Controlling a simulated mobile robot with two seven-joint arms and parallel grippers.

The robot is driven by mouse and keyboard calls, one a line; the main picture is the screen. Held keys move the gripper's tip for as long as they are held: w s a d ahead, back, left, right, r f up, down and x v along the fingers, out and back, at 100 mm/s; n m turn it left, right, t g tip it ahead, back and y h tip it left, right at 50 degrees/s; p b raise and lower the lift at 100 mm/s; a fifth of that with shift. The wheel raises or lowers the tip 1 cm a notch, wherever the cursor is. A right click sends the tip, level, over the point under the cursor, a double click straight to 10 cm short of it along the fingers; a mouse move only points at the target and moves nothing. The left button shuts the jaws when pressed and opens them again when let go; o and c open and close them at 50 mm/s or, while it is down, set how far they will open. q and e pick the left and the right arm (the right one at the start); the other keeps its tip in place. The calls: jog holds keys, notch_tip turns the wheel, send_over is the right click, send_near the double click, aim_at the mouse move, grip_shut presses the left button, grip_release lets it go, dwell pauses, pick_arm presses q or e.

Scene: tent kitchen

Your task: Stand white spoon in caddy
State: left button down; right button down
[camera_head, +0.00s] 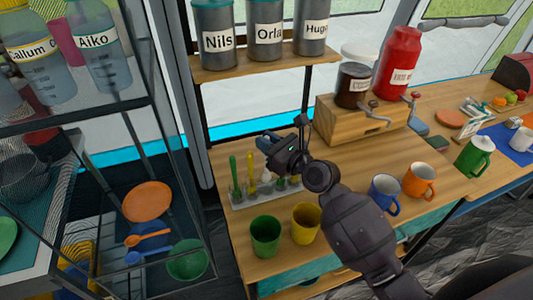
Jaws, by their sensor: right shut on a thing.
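A grey caddy (238,201) stands on the wooden table, with a green spoon (234,174) and a yellow spoon (251,172) upright in its left part. My right gripper (265,144) is above the caddy, coming in from the lower right. It is shut on what looks like the white spoon (265,174), whose pale part shows just below the gripper. The gripper and wrist hide much of the spoon, and I cannot tell whether its lower end is inside a caddy slot. My left gripper is not in view.
Green (265,234) and yellow (305,221) cups stand in front of the caddy. Blue (384,193) and orange (420,180) mugs stand right of my arm. A wire rack (165,240) stands left.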

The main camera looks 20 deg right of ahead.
aim_at(267, 172)
jog(key=shift+f+b, duration=0.55)
jog(key=shift+f, duration=1.2)
jog(key=shift+f, duration=0.15)
jog(key=c, duration=1.4)
grip_release()
jog(key=shift+o, duration=0.2)
